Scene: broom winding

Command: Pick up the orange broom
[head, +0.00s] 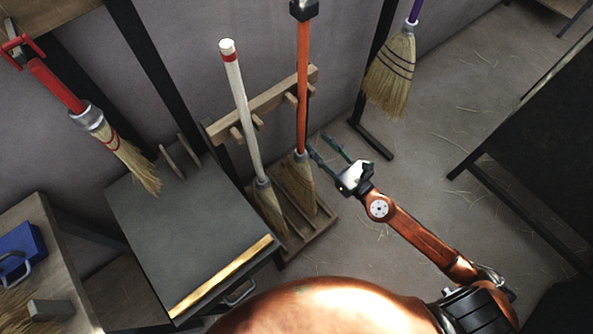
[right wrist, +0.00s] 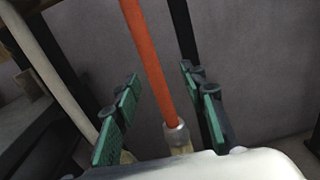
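The orange broom stands upright in the wooden rack in the head view, with a long orange handle (head: 303,80) and straw bristles (head: 299,187) at the bottom. A dark holder covers the top of its handle. My right gripper (head: 318,146) is open just right of the lower handle. In the right wrist view the orange handle (right wrist: 150,60) shows between the two green-padded fingers (right wrist: 160,88), with clear gaps on both sides. The grey collar (right wrist: 176,133) shows lower down. I cannot tell how far the handle is from the fingertips in depth. My left gripper is not in view.
A white-handled broom (head: 239,110) stands beside it in the wooden rack (head: 265,102). A red-handled broom (head: 58,86) hangs at the left, a purple-handled one (head: 391,68) at the right. A dark-topped cabinet (head: 185,235) stands left. The floor at right is largely clear.

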